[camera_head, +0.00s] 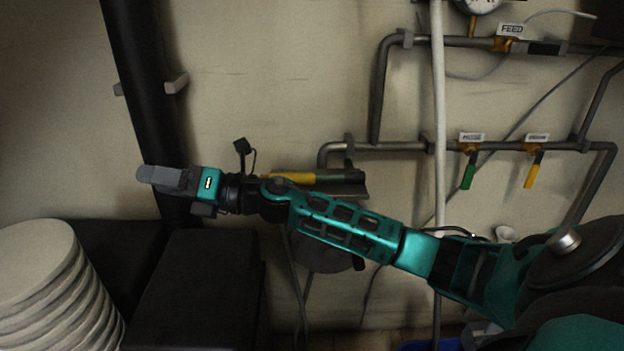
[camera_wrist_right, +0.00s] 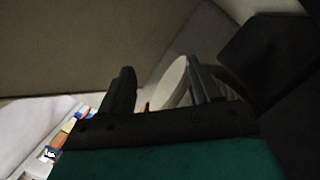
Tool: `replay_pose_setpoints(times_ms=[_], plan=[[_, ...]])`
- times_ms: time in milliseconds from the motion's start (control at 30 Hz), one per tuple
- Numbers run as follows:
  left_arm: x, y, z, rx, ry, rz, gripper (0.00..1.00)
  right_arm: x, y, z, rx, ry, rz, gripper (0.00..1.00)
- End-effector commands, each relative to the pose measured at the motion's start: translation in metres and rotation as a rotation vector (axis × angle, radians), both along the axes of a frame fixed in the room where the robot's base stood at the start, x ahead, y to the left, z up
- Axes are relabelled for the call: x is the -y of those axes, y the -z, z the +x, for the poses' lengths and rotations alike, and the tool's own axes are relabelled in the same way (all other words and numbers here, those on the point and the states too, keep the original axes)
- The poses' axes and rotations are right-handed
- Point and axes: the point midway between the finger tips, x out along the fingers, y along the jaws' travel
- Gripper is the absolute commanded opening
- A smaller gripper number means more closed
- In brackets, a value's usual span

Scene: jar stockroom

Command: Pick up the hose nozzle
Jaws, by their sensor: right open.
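A yellow and dark green piece that looks like the hose nozzle (camera_head: 298,179) lies level on a small grey wall bracket (camera_head: 350,190). My right forearm and wrist pass just in front of and below it, covering part of it. My right gripper (camera_head: 148,176) is left of it, pointing left, in front of the black vertical pipe. In the right wrist view its two dark fingers (camera_wrist_right: 160,88) stand apart with nothing held between them. I cannot make out the nozzle in that view. My left gripper is out of view.
The black pipe (camera_head: 143,80) runs down the wall. A stack of pale round discs (camera_head: 38,262) and a black box (camera_head: 195,290) stand below the gripper. Grey pipes (camera_head: 385,148) with a green valve handle (camera_head: 468,176) and a yellow one (camera_head: 531,176) are at right.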

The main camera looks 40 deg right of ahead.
Motion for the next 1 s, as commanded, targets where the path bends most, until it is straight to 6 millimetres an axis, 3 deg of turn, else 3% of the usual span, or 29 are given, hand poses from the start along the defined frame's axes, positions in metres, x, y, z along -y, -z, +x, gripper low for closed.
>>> replay_pose_setpoints(times_ms=[167,267,367,500,633,700,800,1000], plan=[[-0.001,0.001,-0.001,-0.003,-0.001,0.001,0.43,0.043,0.002,0.016,0.138,-0.176,-0.515,0.63],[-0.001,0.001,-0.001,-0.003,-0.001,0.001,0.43,0.09,0.006,0.019,0.143,-0.26,-0.785,0.63],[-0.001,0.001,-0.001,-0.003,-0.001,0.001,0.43,0.152,0.005,0.014,0.095,-0.335,-1.026,0.63],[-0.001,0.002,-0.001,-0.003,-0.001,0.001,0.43,0.241,-0.006,-0.009,-0.038,-0.422,-1.27,0.63],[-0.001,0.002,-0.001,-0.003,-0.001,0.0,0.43,0.303,-0.019,-0.039,-0.17,-0.479,-1.382,0.63],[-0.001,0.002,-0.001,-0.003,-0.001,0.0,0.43,0.324,-0.025,-0.052,-0.224,-0.502,-1.411,0.63],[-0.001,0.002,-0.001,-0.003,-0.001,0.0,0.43,0.341,-0.029,-0.065,-0.27,-0.523,-1.429,0.63],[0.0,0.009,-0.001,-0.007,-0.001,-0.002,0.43,0.339,-0.003,-0.064,-0.292,-0.539,-1.435,0.63]])
